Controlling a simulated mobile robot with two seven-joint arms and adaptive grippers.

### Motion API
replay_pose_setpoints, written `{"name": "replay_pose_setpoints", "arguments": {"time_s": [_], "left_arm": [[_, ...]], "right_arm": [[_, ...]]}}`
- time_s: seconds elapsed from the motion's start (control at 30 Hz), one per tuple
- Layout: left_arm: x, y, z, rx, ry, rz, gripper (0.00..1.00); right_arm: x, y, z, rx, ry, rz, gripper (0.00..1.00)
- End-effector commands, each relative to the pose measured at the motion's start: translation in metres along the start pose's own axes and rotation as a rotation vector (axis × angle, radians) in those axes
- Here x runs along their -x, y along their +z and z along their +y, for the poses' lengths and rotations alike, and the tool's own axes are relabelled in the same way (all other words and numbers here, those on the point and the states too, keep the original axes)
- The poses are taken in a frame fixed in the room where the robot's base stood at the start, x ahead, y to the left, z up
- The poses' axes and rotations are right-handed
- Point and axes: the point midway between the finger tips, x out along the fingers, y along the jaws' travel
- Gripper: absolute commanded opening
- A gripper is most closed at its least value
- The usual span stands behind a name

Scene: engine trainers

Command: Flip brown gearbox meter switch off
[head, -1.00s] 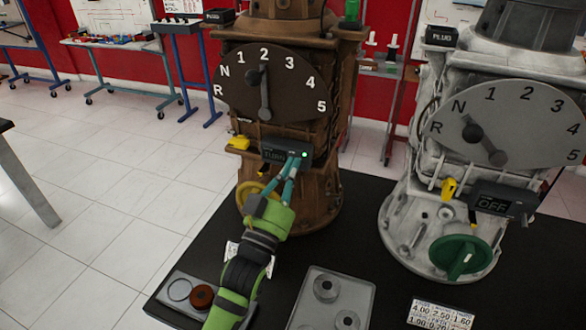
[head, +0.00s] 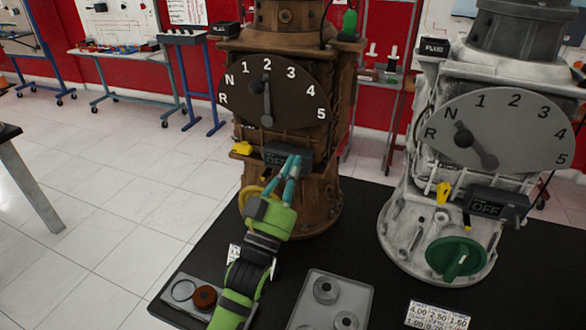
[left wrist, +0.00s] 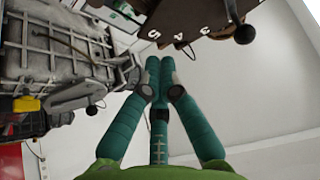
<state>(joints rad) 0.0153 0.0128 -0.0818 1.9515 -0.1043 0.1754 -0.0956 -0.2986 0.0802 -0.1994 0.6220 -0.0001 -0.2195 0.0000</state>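The brown gearbox (head: 285,205) stands on the black table with its numbered dial facing me. Its small dark meter (head: 270,149) sits below the dial, and its display appears to read OFF; no green light shows on it. My left gripper (head: 293,163) is in front of the meter, with its teal fingers at the meter's right part and covering some of it. I cannot tell whether they touch the switch. In the left wrist view the fingertips (left wrist: 158,66) are together with nothing visible between them. The brown dial plate (left wrist: 185,20) shows at the top there. My right gripper is not in view.
A grey gearbox (head: 400,230) with its own meter (head: 486,207), reading OFF, and a green knob (head: 456,260) stands at the right. Grey trays (head: 330,318) lie on the front of the black table (head: 235,325). A price-like number card (head: 440,316) lies at the front right.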

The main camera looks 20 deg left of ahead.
Motion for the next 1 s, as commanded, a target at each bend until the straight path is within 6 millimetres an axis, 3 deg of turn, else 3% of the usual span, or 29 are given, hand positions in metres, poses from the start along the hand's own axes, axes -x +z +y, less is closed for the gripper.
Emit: {"name": "replay_pose_setpoints", "arguments": {"time_s": [0.03,0.1,0.23,0.4,0.57,1.0], "left_arm": [[0.025,0.015,0.003,0.001,0.003,-0.017,0.0],[0.041,0.016,0.004,0.0,0.003,-0.016,0.0],[0.068,0.018,0.004,-0.001,0.003,-0.014,0.0],[0.089,0.018,0.004,-0.001,0.002,-0.012,0.0],[0.097,0.017,0.004,-0.001,0.002,-0.01,0.0],[0.097,0.017,0.004,0.0,0.002,-0.01,0.0]], "right_arm": [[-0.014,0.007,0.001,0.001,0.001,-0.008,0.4],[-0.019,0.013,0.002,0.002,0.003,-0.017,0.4],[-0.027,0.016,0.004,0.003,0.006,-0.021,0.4],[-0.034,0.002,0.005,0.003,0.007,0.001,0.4],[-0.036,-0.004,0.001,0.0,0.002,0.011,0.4],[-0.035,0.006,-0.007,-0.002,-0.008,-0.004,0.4]]}}
